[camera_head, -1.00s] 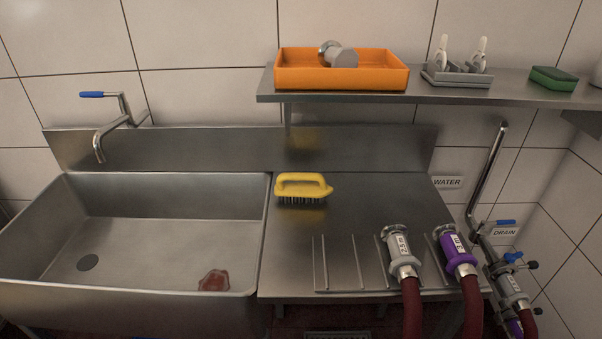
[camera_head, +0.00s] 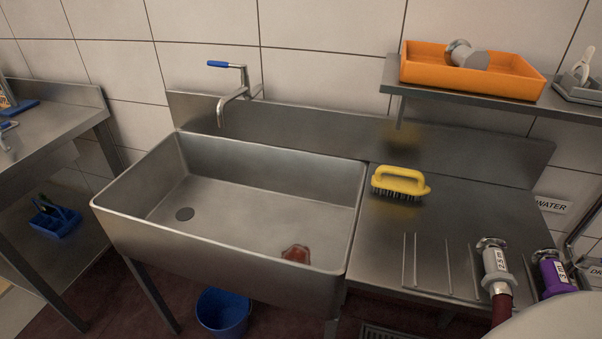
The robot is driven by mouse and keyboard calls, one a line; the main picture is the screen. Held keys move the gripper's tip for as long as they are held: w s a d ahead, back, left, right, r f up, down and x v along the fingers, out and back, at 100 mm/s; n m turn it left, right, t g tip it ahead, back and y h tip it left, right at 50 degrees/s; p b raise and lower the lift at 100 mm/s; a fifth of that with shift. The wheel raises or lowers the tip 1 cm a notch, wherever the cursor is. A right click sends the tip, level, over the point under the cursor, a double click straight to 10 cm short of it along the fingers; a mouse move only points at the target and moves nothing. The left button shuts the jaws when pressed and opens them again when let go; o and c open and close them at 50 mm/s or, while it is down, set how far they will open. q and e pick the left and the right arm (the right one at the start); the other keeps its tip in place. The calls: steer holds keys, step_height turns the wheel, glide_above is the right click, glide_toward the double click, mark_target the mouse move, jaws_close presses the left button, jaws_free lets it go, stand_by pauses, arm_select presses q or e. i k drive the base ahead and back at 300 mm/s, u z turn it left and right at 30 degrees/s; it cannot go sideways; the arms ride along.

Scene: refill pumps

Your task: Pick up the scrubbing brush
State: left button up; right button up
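The scrubbing brush (camera_head: 400,182) has a yellow looped handle and dark bristles. It lies bristles down on the steel drainboard (camera_head: 385,235), just right of the sink basin and near the backsplash. Nothing touches or covers it. Neither of my grippers shows in the head view.
The sink basin (camera_head: 270,190) holds a reddish-brown object (camera_head: 296,254). A blue-handled tap (camera_head: 232,90) rises behind it. A shelf with an orange tray (camera_head: 470,72) overhangs the back right. Grey (camera_head: 495,265) and purple (camera_head: 552,272) hose couplings stand at the drainboard's right. A blue bucket (camera_head: 223,312) is below.

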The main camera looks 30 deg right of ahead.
mark_target(416, 187)
steer(key=u, duration=1.4)
steer(key=k, duration=1.25)
steer(key=z, duration=1.25)
steer(key=i, duration=0.4)
steer(key=z, duration=0.1)
